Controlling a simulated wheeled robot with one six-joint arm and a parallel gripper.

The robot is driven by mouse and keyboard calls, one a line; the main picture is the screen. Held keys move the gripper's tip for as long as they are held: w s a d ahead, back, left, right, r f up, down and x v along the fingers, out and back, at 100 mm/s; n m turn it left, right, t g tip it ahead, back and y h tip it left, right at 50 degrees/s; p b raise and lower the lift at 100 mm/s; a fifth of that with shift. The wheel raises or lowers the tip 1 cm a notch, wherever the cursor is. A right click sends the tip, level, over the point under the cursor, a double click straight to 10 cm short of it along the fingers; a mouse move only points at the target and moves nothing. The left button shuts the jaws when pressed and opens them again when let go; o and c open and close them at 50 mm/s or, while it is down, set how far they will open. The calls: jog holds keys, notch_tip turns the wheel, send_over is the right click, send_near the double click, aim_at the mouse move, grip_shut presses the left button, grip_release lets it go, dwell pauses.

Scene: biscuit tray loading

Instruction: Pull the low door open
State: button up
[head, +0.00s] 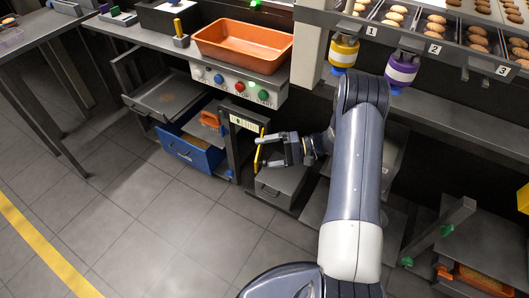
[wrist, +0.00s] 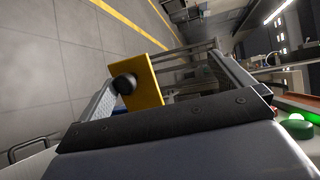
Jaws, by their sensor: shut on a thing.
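The low door (head: 233,150) is a dark upright panel under the counter, with a pale label strip near its top. A yellow handle (head: 258,153) stands upright at its right side. My gripper (head: 268,150) reaches in from the right and is shut on the yellow handle. In the wrist view a yellow plate (wrist: 149,88) with a dark round knob (wrist: 124,84) lies between my fingers. How far the door stands from its frame is hard to tell, and its inner side is hidden.
A blue drawer (head: 187,152) stands pulled out left of the door, and a grey open shelf (head: 165,98) is above it. A grey box (head: 281,184) sits low at the right, beneath my gripper. An orange tray (head: 243,47) rests on the counter. The tiled floor in front is clear.

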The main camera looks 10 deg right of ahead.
jog(key=shift+d+r, duration=0.2)
jog(key=shift+d, duration=0.55)
jog(key=shift+d+r, duration=0.25)
jog(key=shift+d, duration=0.45)
jog(key=shift+d+r, duration=0.2)
jog(key=shift+d, duration=0.85)
jog(key=c, duration=0.8)
jog(key=shift+s+d+f, duration=0.1)
jog(key=shift+d+f, duration=0.05)
jog(key=shift+d, duration=1.45)
jog(key=shift+s+d+f, duration=0.1)
jog(key=shift+d+f, duration=0.05)
jog(key=shift+d, duration=1.45)
jog(key=shift+c, duration=0.2)
jog(key=shift+p, duration=0.3)
jog(key=shift+a, duration=0.1)
